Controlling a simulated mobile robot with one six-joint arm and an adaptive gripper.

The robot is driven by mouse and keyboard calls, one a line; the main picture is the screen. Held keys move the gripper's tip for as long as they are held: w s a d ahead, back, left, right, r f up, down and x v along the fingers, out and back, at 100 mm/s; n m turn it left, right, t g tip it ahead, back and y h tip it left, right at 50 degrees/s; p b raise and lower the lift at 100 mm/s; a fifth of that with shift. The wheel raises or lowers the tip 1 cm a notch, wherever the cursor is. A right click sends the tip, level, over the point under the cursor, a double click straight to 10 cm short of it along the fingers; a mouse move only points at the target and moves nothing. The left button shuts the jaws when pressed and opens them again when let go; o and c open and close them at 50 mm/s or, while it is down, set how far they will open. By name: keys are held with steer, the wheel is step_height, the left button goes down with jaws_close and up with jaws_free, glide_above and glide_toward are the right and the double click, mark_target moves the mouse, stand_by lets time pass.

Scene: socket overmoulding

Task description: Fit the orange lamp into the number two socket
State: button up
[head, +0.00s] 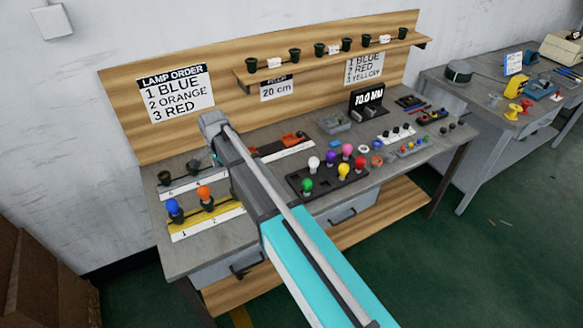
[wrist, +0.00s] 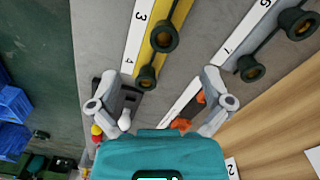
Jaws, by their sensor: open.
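The orange lamp (head: 204,192) stands upright in a dark socket on the yellow-edged strip (head: 213,226) at the left of the bench. It is second from the left, beside the blue lamp (head: 172,206) over the number 1. The orange lamp is apart from my gripper and out of the wrist view. My gripper (wrist: 160,76) is open with nothing between its fingers, above the bench. Between and beyond them, the wrist view shows two empty sockets (wrist: 165,36) on the strip with numbers 3 and 4. My arm hides that part of the strip in the head view.
A black tray (head: 330,187) holds several coloured lamps right of my arm. A second strip (head: 187,187) with dark sockets lies behind the yellow-edged one. A sign (head: 175,93) on the backboard reads 1 blue, 2 orange, 3 red. A shelf (head: 330,53) with pots is above.

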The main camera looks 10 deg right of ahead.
steer(key=s+d+m, duration=0.3)
steer(key=d, duration=1.9)
steer(key=shift+d+f+m, duration=0.15)
steer(key=shift+f+m, duration=0.1)
steer(key=shift+m, duration=0.15)
steer(key=shift+s, duration=0.1)
steer(key=s+d+n, duration=0.2)
steer(key=s+n, duration=1.1)
steer(key=s, duration=0.3)
steer(key=shift+s+d, duration=0.15)
steer(key=shift+s, duration=0.25)
